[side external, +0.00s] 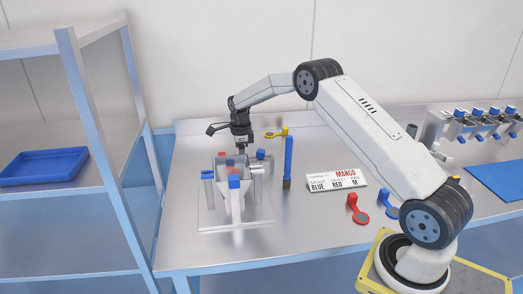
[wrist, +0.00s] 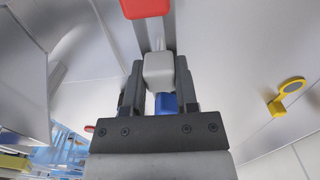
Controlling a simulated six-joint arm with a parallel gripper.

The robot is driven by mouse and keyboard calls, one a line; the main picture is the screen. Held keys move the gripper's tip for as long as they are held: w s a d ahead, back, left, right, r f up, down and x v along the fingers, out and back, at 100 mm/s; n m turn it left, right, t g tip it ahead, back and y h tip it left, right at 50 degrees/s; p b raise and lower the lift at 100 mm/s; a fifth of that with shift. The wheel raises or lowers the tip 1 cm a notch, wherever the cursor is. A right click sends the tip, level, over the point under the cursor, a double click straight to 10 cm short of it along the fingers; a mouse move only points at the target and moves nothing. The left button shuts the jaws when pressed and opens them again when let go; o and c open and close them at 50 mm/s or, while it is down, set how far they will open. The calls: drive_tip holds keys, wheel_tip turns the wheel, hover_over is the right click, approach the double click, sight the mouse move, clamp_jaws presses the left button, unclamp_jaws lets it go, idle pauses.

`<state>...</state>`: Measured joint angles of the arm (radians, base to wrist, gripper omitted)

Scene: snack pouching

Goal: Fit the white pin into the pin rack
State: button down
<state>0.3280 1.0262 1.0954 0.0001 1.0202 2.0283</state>
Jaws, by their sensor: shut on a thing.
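My gripper (wrist: 158,82) is shut on a white pin (wrist: 158,72), whose pale block-like end shows between the two fingers in the wrist view. In the side view my gripper (side external: 241,143) points down over the back of a grey rack-like fixture (side external: 238,222); the pin is not clear there. The fixture has a flat base plate and several upright grey parts with blue or red tops. A red block (wrist: 145,8) shows beyond the pin in the wrist view, and a blue part (wrist: 166,103) shows behind it. The pin's lower end and any slot under it are hidden.
A blue upright stick (side external: 288,158) stands close right of the fixture. A lettered sign (side external: 332,179), a yellow tag (side external: 277,134), a red tag (side external: 358,209) and a blue tag (side external: 390,206) lie around. A shelf post (side external: 95,150) stands left; the front bench is clear.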

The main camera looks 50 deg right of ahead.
drive_tip(key=shift+c, duration=1.5)
unclamp_jaws()
drive_tip(key=shift+r, duration=0.1)
drive_tip(key=shift+r, duration=3.75)
